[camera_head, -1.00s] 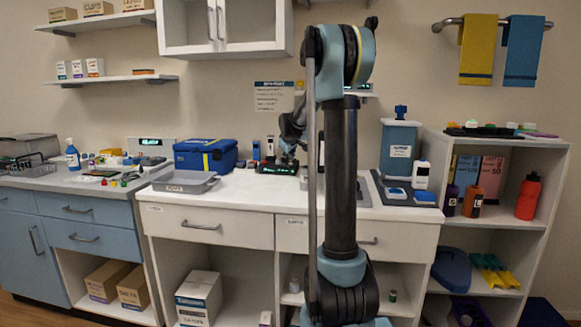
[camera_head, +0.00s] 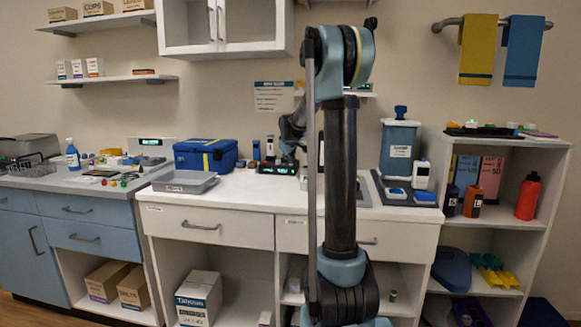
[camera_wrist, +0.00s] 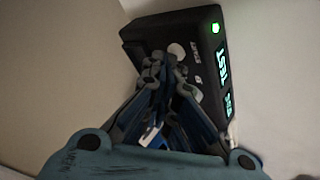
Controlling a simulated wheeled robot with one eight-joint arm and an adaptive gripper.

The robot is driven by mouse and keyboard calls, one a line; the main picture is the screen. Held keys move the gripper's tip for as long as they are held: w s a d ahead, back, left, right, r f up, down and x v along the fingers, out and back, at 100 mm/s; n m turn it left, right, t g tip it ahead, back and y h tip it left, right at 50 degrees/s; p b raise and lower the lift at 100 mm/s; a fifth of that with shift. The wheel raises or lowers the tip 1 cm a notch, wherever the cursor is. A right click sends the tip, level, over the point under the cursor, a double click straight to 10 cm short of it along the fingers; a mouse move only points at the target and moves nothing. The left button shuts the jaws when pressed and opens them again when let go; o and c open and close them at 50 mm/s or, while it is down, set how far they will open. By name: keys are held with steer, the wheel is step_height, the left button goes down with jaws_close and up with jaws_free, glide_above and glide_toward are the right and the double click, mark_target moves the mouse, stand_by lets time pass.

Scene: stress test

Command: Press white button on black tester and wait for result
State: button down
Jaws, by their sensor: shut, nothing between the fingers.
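The black tester (camera_head: 277,169) stands on the white counter, with a lit green-blue display facing me. In the wrist view the tester (camera_wrist: 196,28) fills the upper middle, with a lit green light (camera_wrist: 215,27) at its corner and bright display text (camera_wrist: 222,68), which seems to include "TEST". A round white button (camera_wrist: 177,50) shows on its face, just beyond the fingertips. My gripper (camera_wrist: 158,66) is shut and empty, its tips very near the button; I cannot tell whether they touch the tester. In the head view my gripper (camera_head: 290,150) is small and partly hidden behind my arm.
A blue case (camera_head: 205,156) and a grey tray (camera_head: 185,182) stand left of the tester. A small bottle (camera_head: 256,150) stands close behind it. A blue-grey container (camera_head: 397,150) and a dark mat (camera_head: 378,190) lie to the right. The counter front is mostly clear.

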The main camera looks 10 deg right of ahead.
steer(key=shift+r, duration=0.9)
steer(key=shift+r, duration=2.5)
